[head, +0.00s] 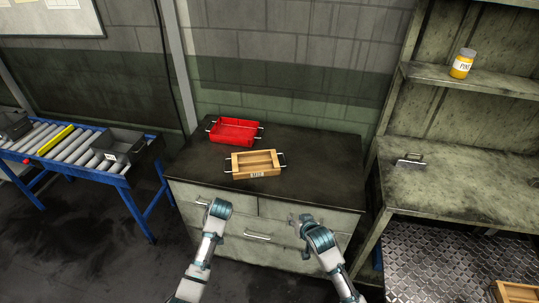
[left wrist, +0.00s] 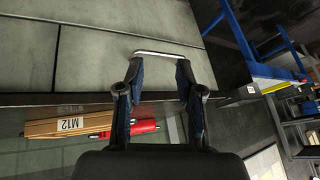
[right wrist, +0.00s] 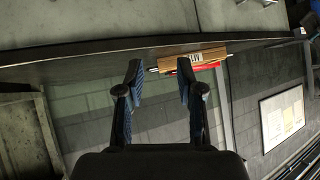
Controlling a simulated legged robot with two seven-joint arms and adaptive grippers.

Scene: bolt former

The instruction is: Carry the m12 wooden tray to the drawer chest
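The m12 wooden tray (head: 257,174), with an M12 label and metal handles at both ends, sits on the dark top of the drawer chest (head: 197,165). The tray also shows in the left wrist view (left wrist: 58,128) and the right wrist view (right wrist: 203,57). My left gripper (left wrist: 158,72) is open and empty, in front of the chest's drawers. My right gripper (right wrist: 160,72) is open and empty, in front of the chest, right of the left one. Neither gripper touches the tray. In the head view their fingers are mostly hidden by my wrists.
A red tray (head: 234,131) stands behind the wooden tray. A roller conveyor (head: 55,143) with grey bins is at left. A green workbench (head: 445,190) with a yellow jar (head: 462,65) on its shelf is at right. The chest's front right top is clear.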

